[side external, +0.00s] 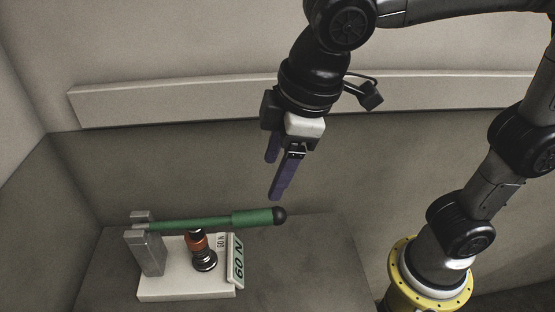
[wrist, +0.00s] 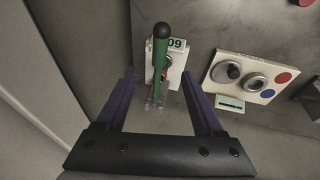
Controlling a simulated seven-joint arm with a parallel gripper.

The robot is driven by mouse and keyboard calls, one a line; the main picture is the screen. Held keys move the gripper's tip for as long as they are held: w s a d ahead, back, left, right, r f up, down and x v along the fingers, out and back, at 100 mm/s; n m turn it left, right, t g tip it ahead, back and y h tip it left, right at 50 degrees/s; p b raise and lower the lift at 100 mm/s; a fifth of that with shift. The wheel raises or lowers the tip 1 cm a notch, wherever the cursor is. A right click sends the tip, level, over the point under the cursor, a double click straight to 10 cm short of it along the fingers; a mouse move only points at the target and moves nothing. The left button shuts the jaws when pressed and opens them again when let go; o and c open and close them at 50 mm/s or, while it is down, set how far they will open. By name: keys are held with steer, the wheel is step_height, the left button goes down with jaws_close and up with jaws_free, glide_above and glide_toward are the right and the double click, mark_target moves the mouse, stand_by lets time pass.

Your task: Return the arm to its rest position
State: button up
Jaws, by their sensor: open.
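My gripper (side external: 278,175) hangs from my arm with its purple fingers pointing down. It is open and empty, as the wide gap between the fingers in the wrist view (wrist: 166,85) shows. Below it and to its left in the side view is a lever fixture with a green handle (side external: 215,222) and a black ball end. The handle (wrist: 158,68) also shows between the fingers in the wrist view. The gripper is apart from it.
In the wrist view, a white panel (wrist: 232,72) with round knobs and red and blue discs stands right of the lever fixture. The fixture stands on a grey table (side external: 300,275). A pale ledge (side external: 170,98) runs along the wall behind my gripper.

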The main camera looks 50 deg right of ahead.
steer(key=shift+s+r, duration=0.15)
steer(key=shift+r, duration=0.25)
steer(key=d+r+m+t, duration=0.15)
steer(key=d+m, duration=0.25)
steer(key=d, duration=0.8)
steer(key=s+d+f+m, duration=0.5)
steer(key=s+d+f, duration=0.2)
steer(key=s+f, duration=0.1)
steer(key=shift+s+d+t, duration=0.2)
steer(key=shift+s+t, duration=0.1)
steer(key=shift+t, duration=0.05)
steer(key=shift+s, duration=0.1)
stand_by(2.6)
